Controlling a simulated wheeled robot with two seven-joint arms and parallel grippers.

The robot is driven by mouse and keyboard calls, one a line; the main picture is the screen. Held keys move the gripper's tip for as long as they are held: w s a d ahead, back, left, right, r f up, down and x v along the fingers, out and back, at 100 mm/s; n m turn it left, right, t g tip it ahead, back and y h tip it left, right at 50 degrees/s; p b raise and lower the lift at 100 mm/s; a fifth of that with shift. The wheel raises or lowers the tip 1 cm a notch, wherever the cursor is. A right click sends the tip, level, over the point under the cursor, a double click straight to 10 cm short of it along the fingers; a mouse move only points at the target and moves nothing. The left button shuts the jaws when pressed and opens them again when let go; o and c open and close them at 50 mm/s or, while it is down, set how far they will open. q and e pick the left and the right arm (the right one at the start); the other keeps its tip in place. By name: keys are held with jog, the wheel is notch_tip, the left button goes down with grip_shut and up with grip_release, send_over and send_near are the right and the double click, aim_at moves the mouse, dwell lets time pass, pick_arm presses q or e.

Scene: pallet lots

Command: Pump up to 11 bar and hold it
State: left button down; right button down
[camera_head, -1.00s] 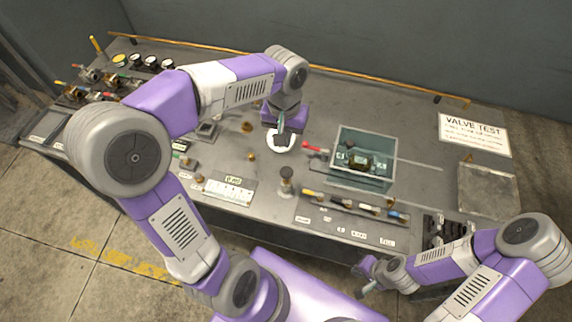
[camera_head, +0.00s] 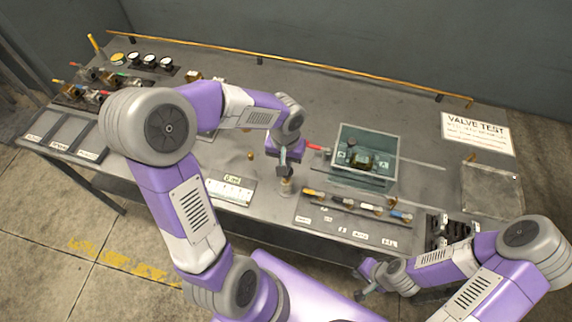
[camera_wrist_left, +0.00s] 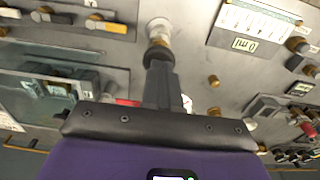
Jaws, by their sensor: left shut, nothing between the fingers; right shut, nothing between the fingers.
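My left gripper (camera_head: 285,170) is shut and empty, pointing down over a round pump-like knob (camera_head: 286,187) near the bench's front edge. In the left wrist view the shut fingers (camera_wrist_left: 160,72) end at the dark collar below the pale knob top (camera_wrist_left: 159,28); I cannot tell whether they touch. A white round dial is mostly hidden behind the gripper; a sliver shows in the left wrist view (camera_wrist_left: 187,103). A water tank (camera_head: 392,150) holds a valve (camera_head: 360,159); a red handle (camera_head: 315,147) is at its left. My right gripper (camera_head: 363,284) is shut and empty, off the front edge.
A row of coloured-handled tools (camera_head: 350,203) lies along the front. A white scale plate (camera_head: 229,191) and a small brass knob (camera_head: 250,155) are left of the pump. Gauges and valves crowd the back left. A VALVE TEST sign (camera_head: 477,133) stands at right.

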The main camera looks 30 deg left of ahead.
pick_arm(q)
jog(key=shift+f, duration=0.45)
notch_tip(320, 180, down, 4)
jog(key=b, duration=0.3)
jog(key=shift+s+r, duration=0.1)
jog(key=shift+r, duration=0.05)
jog(key=shift+s, duration=0.1)
jog(key=shift+r, duration=0.2)
notch_tip(320, 180, up, 6)
jog(key=p, duration=0.3)
jog(key=shift+f, duration=0.15)
notch_tip(320, 180, up, 8)
jog(key=p, duration=0.1)
jog(key=shift+r, duration=0.2)
